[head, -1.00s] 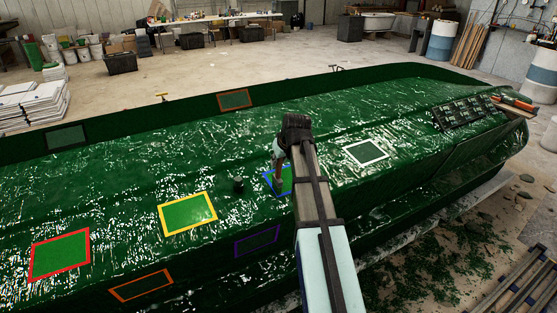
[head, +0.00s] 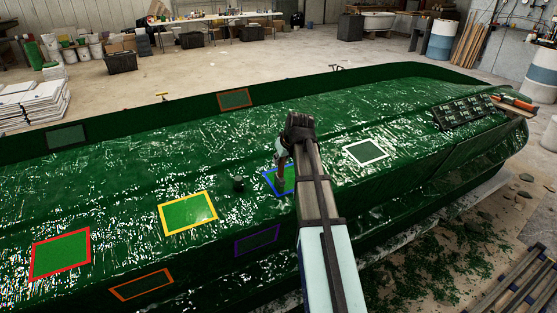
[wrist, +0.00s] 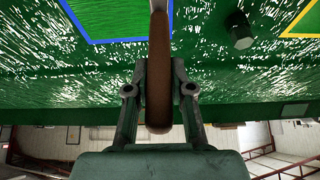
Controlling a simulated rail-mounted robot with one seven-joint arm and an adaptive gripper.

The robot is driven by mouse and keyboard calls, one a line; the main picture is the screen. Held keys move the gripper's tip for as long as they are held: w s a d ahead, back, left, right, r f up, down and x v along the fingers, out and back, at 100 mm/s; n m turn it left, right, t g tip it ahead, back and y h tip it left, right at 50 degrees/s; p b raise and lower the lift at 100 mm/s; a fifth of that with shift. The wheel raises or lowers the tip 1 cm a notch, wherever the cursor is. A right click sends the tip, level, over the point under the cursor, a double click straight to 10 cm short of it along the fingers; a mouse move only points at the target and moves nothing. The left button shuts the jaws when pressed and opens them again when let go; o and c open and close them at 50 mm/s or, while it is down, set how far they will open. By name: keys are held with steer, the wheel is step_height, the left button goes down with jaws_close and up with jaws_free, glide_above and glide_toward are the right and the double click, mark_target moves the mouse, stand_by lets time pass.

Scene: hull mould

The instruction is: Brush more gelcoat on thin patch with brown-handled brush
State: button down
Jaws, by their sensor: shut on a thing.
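My gripper (wrist: 159,78) is shut on the brown handle (wrist: 159,60) of a brush, with one finger on each side. The brush head is out of the wrist view. In the head view my gripper (head: 282,152) hangs over the blue-framed green patch (head: 290,181) on the hull mould (head: 120,170). My arm hides part of that patch. The blue-framed patch also shows at the top left of the wrist view (wrist: 105,18). I cannot tell whether the bristles touch the surface, or which patch is thin.
Other framed patches lie around: yellow (head: 188,213), red (head: 60,254), white (head: 366,152), purple (head: 257,240) and orange (head: 141,286). A small dark knob (head: 238,184) stands up left of the blue patch. A black tray (head: 466,112) sits at the right end.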

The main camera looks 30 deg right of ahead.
steer(key=w+d, duration=0.4)
steer(key=d, duration=1.1)
steer(key=shift+d+r, duration=0.15)
steer(key=shift+r, duration=0.1)
stand_by(1.3)
steer(key=shift+w, duration=0.1)
steer(key=w+a+p, duration=0.1)
steer(key=w+a, duration=0.1)
steer(key=a, duration=0.6)
steer(key=w+a+p, duration=0.1)
steer(key=a, duration=0.8)
steer(key=shift+w+r, duration=0.35)
stand_by(1.3)
steer(key=shift+d, duration=0.2)
